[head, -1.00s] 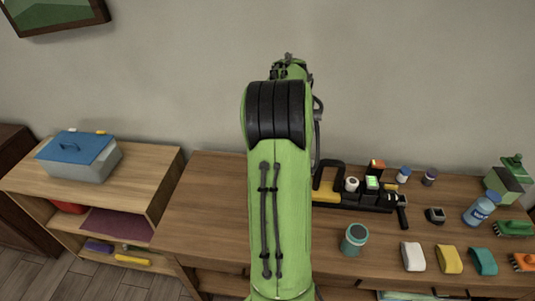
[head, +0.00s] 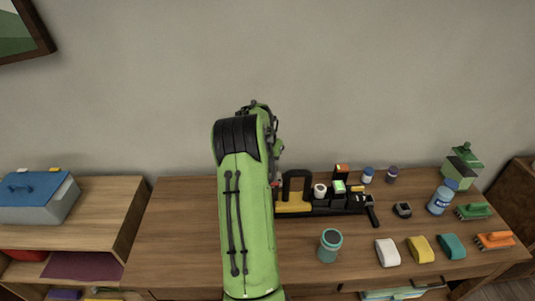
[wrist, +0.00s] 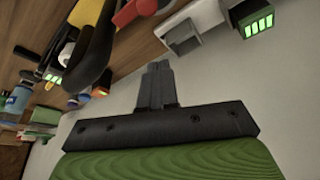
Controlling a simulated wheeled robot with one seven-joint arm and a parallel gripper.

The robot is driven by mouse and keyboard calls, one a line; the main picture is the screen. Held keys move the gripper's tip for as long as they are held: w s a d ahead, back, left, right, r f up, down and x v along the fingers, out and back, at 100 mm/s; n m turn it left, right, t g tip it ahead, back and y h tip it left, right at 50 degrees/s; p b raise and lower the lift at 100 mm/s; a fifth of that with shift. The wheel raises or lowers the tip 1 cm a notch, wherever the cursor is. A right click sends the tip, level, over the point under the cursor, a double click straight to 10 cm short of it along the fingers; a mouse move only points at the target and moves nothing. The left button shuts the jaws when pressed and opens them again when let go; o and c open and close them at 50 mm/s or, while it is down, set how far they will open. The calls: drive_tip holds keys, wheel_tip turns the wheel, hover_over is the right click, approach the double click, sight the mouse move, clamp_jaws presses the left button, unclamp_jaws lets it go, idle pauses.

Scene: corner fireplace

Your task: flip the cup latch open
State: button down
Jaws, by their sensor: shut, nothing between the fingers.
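A teal cup (head: 329,247) with a dark round top stands upright on the wooden desk, to the right of my arm in the head view. I cannot make out a latch on it at this size. My gripper (wrist: 155,85) shows in the wrist view with its fingers together and nothing between them. In the head view it is hidden behind my green arm. The cup is not clearly visible in the wrist view, so I cannot tell its distance from the fingers.
A black organiser (head: 320,208) with a looped part stands behind the cup. White (head: 387,252), yellow (head: 420,249) and teal (head: 452,246) blocks, brushes (head: 494,240) and a blue bottle (head: 440,199) lie or stand to the right. A blue-lidded box (head: 35,195) sits on the left shelf.

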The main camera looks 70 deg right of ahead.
drive_tip(key=a+f, duration=0.2)
drive_tip(key=a, duration=0.1)
drive_tip(key=shift+a+f, duration=0.25)
drive_tip(key=shift+d, duration=0.1)
